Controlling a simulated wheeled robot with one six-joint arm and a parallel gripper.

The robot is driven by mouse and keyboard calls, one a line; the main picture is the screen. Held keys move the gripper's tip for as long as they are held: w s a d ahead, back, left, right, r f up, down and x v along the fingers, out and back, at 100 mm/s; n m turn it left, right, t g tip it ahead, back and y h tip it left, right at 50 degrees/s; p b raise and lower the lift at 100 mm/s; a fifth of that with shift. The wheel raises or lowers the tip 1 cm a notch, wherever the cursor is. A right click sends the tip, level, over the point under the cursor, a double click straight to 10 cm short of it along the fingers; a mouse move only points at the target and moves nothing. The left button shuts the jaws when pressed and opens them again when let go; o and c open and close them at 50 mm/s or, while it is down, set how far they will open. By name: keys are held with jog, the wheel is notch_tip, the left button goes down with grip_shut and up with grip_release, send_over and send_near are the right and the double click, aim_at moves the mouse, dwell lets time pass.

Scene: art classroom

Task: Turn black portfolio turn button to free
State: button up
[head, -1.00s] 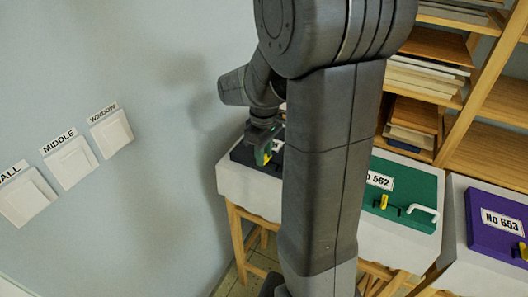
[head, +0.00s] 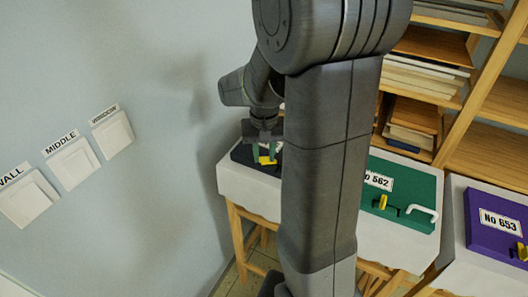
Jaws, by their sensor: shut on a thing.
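The black portfolio (head: 241,156) lies on a white-topped table at the left, mostly hidden behind my arm. Its turn button (head: 265,160) shows as a small yellow piece. My gripper (head: 264,154) points down over the portfolio, with its green-tipped fingers on either side of the yellow button, shut on it. The portfolio's label and handle are hidden by my arm.
A green portfolio (head: 412,178) labelled No 562 and a purple portfolio (head: 486,233) labelled No 653 lie to the right. Wooden shelves (head: 490,110) stand behind. Wall switches (head: 71,163) labelled WALL, MIDDLE and WINDOW are at the left.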

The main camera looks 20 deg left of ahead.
aim_at(264, 157)
jog(key=m, duration=0.6)
jog(key=shift+m, duration=0.3)
dwell(0.5)
jog(key=o, duration=1)
notch_tip(264, 157, up, 14)
jog(key=shift+f, duration=0.15)
notch_tip(264, 157, down, 14)
jog(key=shift+r, duration=0.15)
dwell(0.5)
